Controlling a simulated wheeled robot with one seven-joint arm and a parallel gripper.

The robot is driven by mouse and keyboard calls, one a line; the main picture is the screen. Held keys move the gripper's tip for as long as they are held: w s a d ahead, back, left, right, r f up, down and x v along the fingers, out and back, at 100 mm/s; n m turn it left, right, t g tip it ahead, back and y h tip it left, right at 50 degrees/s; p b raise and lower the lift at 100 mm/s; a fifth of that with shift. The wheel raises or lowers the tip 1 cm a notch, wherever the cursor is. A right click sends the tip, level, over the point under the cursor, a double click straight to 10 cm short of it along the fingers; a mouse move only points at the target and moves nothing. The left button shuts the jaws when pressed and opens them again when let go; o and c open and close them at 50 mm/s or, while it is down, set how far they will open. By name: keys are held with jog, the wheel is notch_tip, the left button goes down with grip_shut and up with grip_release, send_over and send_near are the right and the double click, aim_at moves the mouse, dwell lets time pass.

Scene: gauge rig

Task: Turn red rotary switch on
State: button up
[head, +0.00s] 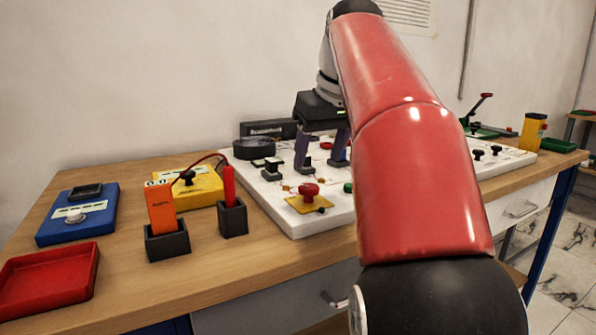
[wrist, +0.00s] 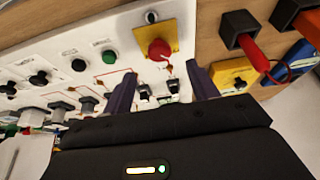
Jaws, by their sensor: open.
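A red knob (head: 308,190) sits on a yellow square plate (head: 296,204) at the near left corner of the white panel in the head view. The same red knob (wrist: 158,48) shows in the wrist view, top centre, just beyond the fingertips and roughly between their lines. My gripper (head: 321,150) is over the panel, farther back than the red knob, with its fingers pointing down. In the wrist view my gripper (wrist: 161,72) has its two dark fingers apart with nothing held between them. The fingers are apart from the red knob.
The white panel (head: 270,212) carries black switches, green buttons (wrist: 109,56) and other parts. Left of it are an orange meter (head: 160,207) in a black holder, a red probe (head: 229,185), a yellow box (head: 205,188), a blue box (head: 95,222) and a red tray (head: 48,278). My arm hides much of the panel.

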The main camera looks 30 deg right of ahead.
aim_at(309, 187)
jog(key=b+x, duration=0.2)
jog(key=x, duration=0.5)
jog(key=shift+w+f, duration=0.2)
jog(key=shift+w, duration=0.05)
jog(key=c, duration=1)
